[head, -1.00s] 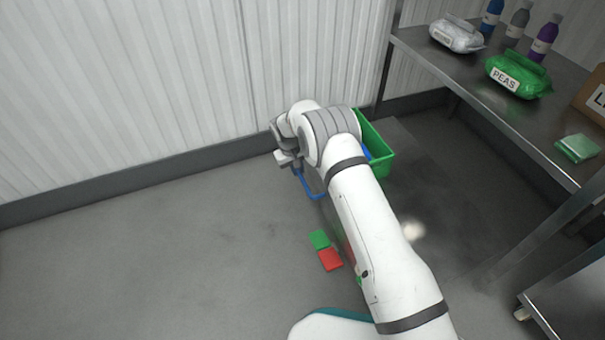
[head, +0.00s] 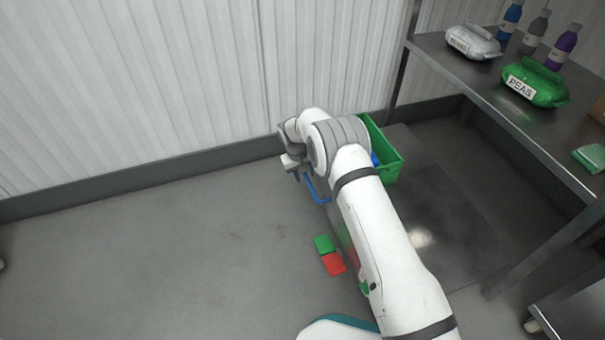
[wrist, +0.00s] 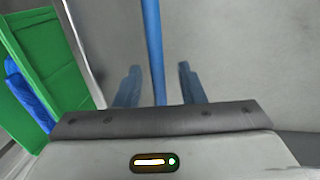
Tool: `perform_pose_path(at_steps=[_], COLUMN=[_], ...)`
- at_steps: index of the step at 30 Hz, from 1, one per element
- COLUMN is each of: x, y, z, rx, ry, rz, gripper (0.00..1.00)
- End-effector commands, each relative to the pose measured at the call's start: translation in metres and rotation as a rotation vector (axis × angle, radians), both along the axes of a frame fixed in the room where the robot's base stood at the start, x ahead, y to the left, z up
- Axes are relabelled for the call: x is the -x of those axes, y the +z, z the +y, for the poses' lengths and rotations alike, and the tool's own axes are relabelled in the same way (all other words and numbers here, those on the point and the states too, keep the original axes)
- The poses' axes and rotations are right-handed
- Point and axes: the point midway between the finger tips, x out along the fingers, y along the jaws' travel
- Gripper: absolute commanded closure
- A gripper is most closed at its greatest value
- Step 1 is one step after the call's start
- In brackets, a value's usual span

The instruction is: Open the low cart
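A blue bar handle (head: 318,192) shows low beside my arm in the head view, close to a green bin (head: 388,160). In the wrist view the blue bar (wrist: 152,45) runs down between my two blue fingers. My gripper (wrist: 160,84) looks open around the bar, with a gap on each side. In the head view my arm hides part of the handle and the fingertips. I cannot clearly make out the low cart's body behind my arm. The green bin also shows in the wrist view (wrist: 50,55), with something blue in it.
A metal table (head: 480,85) stands at the right, with a green PEAS bag (head: 535,83), a white bag (head: 472,42) and bottles on it. A green pad (head: 324,244) and a red pad (head: 334,264) lie on the floor. The floor at left is clear; a ribbed wall stands behind.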

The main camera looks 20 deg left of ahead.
Motion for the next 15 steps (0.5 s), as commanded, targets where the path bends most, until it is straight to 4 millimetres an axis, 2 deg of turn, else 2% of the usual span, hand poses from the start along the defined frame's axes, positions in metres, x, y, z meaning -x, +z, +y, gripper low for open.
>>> perform_pose_path(at_steps=[8,15], x=[0.0,0.004], y=[0.009,0.046], z=[0.002,0.007], rx=[-0.002,-0.002], ry=[0.001,0.001], rz=[-0.003,-0.003], gripper=[0.64,0.64])
